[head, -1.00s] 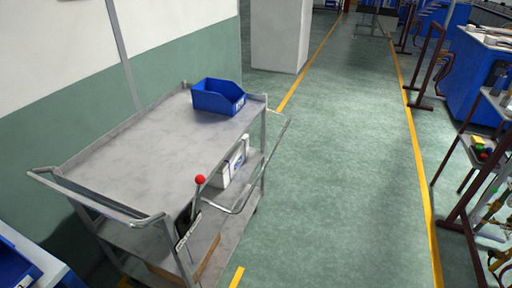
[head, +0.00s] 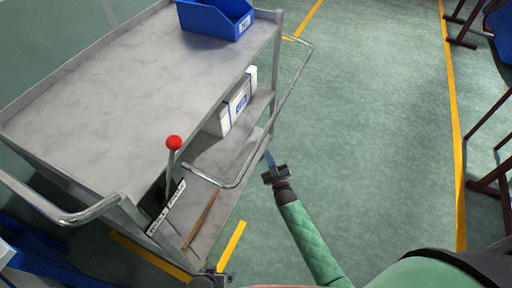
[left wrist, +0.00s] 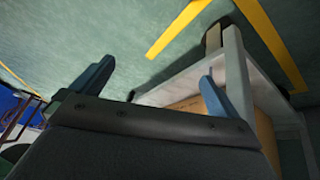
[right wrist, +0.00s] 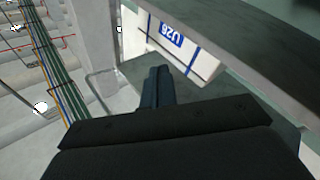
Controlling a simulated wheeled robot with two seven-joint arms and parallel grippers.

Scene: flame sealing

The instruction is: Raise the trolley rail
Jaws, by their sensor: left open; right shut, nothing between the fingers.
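The grey metal trolley (head: 110,85) stands at the left of the head view. A bent tubular rail (head: 299,75) runs along its right side. It slopes outward and down, with its low bend beside the lower shelf. A lever with a red ball knob (head: 174,143) stands at the trolley's near right corner. My right gripper (head: 269,158) is shut and empty, close to the rail's low part; I cannot tell if they touch. In the right wrist view its fingers (right wrist: 158,72) are together. My left gripper (left wrist: 155,72) is open and empty near a trolley corner post (left wrist: 237,75).
A blue bin (head: 215,17) sits on the trolley top. A white box (head: 232,105) and a brown strip lie on the lower shelf. Green floor (head: 370,130) to the right is clear up to a yellow line. Dark red racks stand at the far right.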

